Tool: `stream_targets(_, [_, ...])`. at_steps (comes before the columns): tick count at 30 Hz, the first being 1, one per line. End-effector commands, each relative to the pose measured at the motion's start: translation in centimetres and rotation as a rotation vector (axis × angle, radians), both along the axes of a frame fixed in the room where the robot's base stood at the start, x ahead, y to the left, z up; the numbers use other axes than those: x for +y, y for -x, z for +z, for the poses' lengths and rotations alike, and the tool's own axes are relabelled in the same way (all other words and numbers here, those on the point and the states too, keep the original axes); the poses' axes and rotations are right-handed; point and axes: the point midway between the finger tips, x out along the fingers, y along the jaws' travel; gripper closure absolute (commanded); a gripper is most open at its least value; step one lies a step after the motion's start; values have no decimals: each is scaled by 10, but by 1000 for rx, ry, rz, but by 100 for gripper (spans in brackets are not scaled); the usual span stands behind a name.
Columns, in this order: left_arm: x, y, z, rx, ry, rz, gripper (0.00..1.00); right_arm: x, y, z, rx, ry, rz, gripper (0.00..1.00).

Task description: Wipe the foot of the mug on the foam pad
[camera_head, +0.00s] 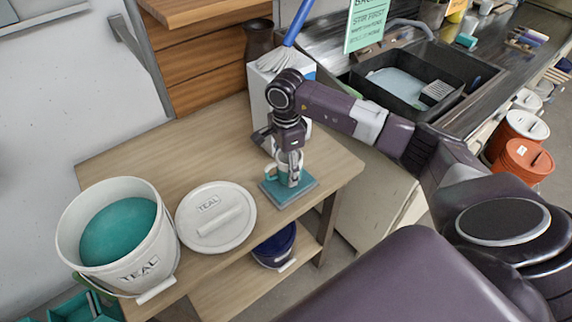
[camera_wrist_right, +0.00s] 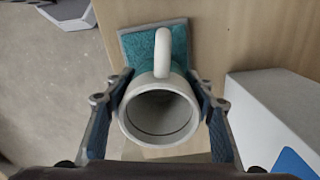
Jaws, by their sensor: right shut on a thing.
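The mug (camera_head: 286,164) is white at the rim with a teal lower part. It is upright at the foam pad (camera_head: 304,188), a teal-topped grey square near the table's right end. My right gripper (camera_head: 291,178) points down with its fingers on the mug. In the right wrist view, the mug (camera_wrist_right: 159,112) shows its open mouth between the two fingers of the right gripper (camera_wrist_right: 160,118), handle toward the top. The teal pad (camera_wrist_right: 180,45) lies beneath it. Whether the foot touches the pad is hidden. My left gripper is not in view.
An open bucket of teal glaze (camera_head: 150,262) stands at the table's left, with its white lid (camera_head: 216,217) lying beside it. A white box (camera_head: 258,100) stands behind the arm. A dark blue bucket (camera_head: 274,247) is on the lower shelf. Bare table lies behind the lid.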

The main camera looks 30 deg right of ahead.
Motion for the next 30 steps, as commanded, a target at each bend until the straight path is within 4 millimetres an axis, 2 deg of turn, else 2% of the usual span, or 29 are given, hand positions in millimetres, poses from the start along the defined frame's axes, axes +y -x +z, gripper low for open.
stream_targets(30, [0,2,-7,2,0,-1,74,0,-1,-7,-2,-1,1,84])
